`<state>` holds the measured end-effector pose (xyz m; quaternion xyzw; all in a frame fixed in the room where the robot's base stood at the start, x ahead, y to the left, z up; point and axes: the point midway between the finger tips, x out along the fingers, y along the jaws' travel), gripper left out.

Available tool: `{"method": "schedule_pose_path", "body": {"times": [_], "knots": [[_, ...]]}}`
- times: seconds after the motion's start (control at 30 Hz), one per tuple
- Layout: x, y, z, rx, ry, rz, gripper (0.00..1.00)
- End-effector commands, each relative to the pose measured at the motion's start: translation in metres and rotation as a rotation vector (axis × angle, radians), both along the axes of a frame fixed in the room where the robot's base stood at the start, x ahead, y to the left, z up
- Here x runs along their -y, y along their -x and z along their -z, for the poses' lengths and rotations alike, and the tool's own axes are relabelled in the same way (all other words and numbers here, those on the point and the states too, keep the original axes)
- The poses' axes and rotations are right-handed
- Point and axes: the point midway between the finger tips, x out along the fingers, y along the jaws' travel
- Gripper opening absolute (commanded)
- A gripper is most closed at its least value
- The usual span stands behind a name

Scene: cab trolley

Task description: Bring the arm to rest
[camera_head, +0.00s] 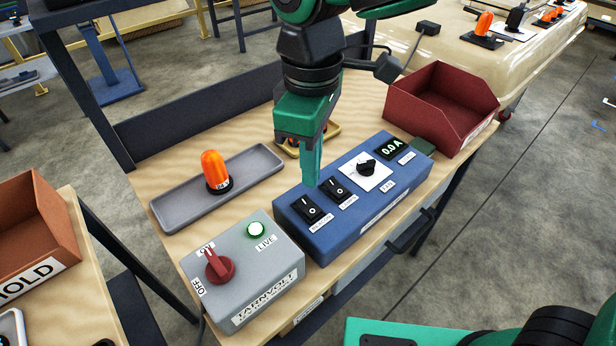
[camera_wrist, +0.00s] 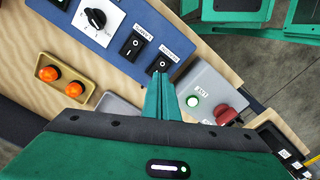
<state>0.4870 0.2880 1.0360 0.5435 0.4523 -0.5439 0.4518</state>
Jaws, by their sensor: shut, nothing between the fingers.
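My gripper (camera_head: 311,183) points down at the back edge of the blue panel box (camera_head: 386,205), close to its two black rocker switches (camera_head: 313,208). Its fingers are together with nothing between them. In the wrist view the closed fingertips (camera_wrist: 160,78) appear just beside the rocker switches (camera_wrist: 164,61). I cannot tell whether the tips touch the box. The panel also has a black knob (camera_head: 367,168) and a display (camera_head: 391,148) reading 0.0 A.
A grey box (camera_head: 262,281) with a red rotary switch (camera_head: 220,268) and a lit green lamp (camera_head: 256,229) stands in front. A grey tray (camera_head: 180,208) holds an orange lamp (camera_head: 213,168). A red bin (camera_head: 459,112) and a yellow tray (camera_wrist: 78,94) stand nearby.

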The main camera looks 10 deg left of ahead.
Motion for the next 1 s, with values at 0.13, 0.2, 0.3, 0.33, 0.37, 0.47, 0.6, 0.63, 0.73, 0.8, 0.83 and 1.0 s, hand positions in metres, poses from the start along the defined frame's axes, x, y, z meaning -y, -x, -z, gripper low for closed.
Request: {"method": "schedule_pose_path", "body": {"times": [0.13, 0.2, 0.3, 0.33, 0.37, 0.47, 0.6, 0.63, 0.73, 0.8, 0.83, 1.0], "knots": [[0.000, 0.000, 0.000, 0.000, 0.000, 0.000, 0.00], [0.003, -0.002, 0.000, 0.001, 0.000, 0.012, 0.00], [0.022, -0.015, 0.000, 0.006, 0.003, 0.078, 0.00], [0.031, -0.021, 0.000, 0.008, 0.004, 0.112, 0.00], [0.043, -0.027, 0.001, 0.010, 0.006, 0.154, 0.00], [0.093, -0.050, 0.003, 0.018, 0.013, 0.324, 0.00], [0.172, -0.069, 0.007, 0.026, 0.021, 0.591, 0.00], [0.188, -0.071, 0.008, 0.026, 0.022, 0.649, 0.00], [0.242, -0.070, 0.013, 0.029, 0.025, 0.838, 0.00], [0.278, -0.065, 0.016, 0.029, 0.026, 0.969, 0.00], [0.293, -0.062, 0.018, 0.029, 0.026, 1.024, 0.00], [0.368, -0.030, 0.030, 0.021, 0.023, 1.341, 0.00]]}}
